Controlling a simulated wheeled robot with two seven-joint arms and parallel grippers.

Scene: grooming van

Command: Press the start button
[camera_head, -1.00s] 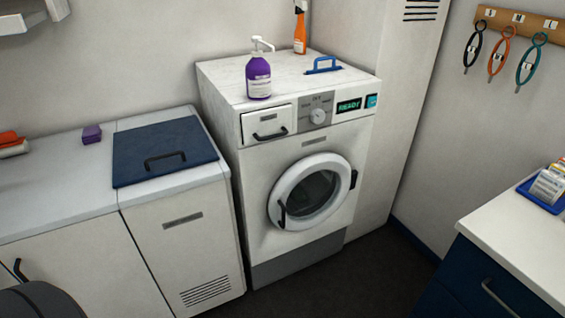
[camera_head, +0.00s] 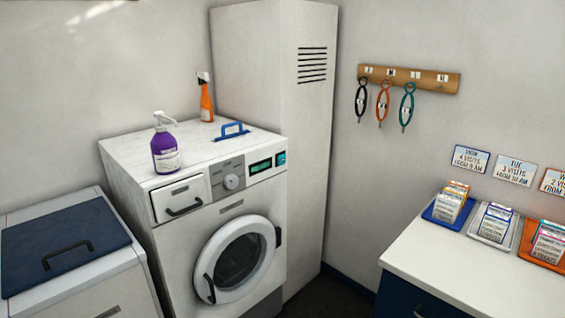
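A white front-loading washing machine (camera_head: 178,239) stands left of centre with its round door (camera_head: 239,259) closed. Its control panel has a grey dial (camera_head: 231,182), a small display (camera_head: 261,166) with green text too small to read now, and a teal square button (camera_head: 281,158) at the right end. The button's label cannot be read. The detergent drawer (camera_head: 181,198) is shut. Neither of my grippers shows in the head view.
A counter (camera_head: 440,262) with card trays is at right. A blue-lidded unit (camera_head: 70,250) is at left.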

